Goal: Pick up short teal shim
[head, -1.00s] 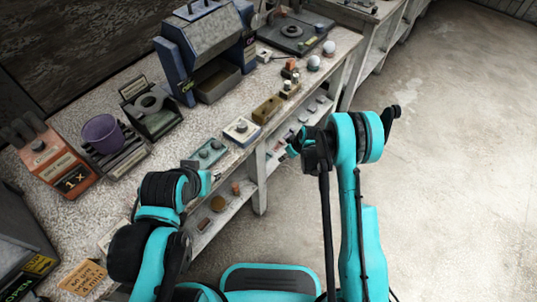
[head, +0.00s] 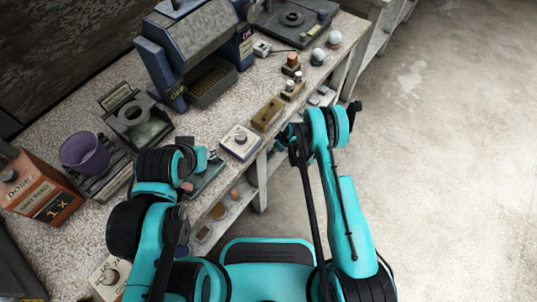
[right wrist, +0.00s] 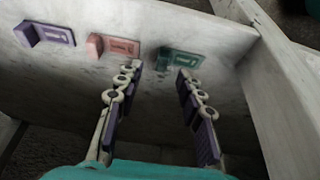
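The short teal shim (right wrist: 182,58) lies on a pale shelf in the right wrist view. A pink shim (right wrist: 112,46) and a purple shim (right wrist: 45,34) lie in a row to its left. My right gripper (right wrist: 159,72) is open and empty, with its fingertips just short of the teal shim. The shim sits nearer the right finger's tip. In the head view my right gripper (head: 290,136) is at the bench's front edge and the teal shim cannot be made out. My left gripper (head: 207,157) is over the bench edge; its fingers are too small to read.
A pale upright (right wrist: 280,105) stands close to the right of the teal shim. The bench top (head: 200,122) holds a blue machine (head: 195,50), a purple cup (head: 84,152), an orange box (head: 38,188) and white spheres (head: 318,56). Open floor lies to the right.

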